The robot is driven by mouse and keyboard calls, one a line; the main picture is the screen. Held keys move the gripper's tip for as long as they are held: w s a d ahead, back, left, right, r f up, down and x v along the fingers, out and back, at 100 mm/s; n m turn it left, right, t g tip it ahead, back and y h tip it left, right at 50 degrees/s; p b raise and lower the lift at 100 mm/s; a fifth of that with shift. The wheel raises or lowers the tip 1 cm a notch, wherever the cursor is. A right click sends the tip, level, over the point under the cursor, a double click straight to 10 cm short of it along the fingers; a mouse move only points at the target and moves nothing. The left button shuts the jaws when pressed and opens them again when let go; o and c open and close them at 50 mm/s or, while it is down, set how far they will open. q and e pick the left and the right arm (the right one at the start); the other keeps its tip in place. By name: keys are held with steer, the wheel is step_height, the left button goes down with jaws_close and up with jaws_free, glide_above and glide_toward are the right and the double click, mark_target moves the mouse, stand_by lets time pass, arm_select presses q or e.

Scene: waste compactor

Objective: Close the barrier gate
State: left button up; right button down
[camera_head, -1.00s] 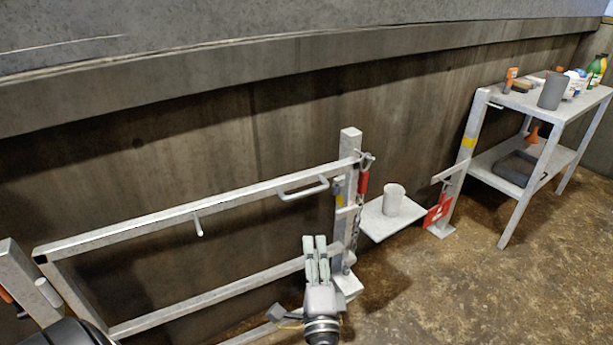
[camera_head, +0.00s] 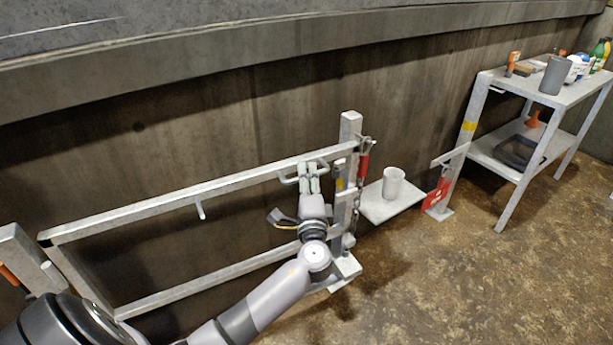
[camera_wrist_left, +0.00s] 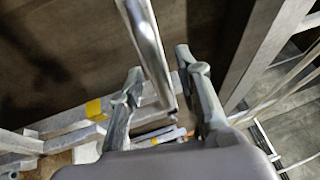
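The barrier gate (camera_head: 150,213) is a pale metal frame in front of the dark wall. Its right end is beside the upright post (camera_head: 349,128); I cannot tell whether they touch. A U-shaped handle (camera_head: 287,180) sits near the right end of its top rail. My left gripper (camera_head: 308,169) is at this handle, fingers pointing up. In the left wrist view, its two fingers (camera_wrist_left: 159,62) are apart and the handle's bar (camera_wrist_left: 148,38) runs between them, with a gap visible on the right side. My right gripper is not in view.
A red-sleeved chain (camera_head: 363,167) hangs at the post. A metal table (camera_head: 491,79) with bottles and tools stands at the right. The floor in front is clear.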

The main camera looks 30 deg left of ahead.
arm_select(q)
steer(key=shift+w+a+r, duration=0.1)
steer(key=shift+w+a, duration=0.1)
steer(key=shift+w, duration=0.05)
steer(key=shift+c, duration=0.3)
jaws_close()
stand_by(0.5)
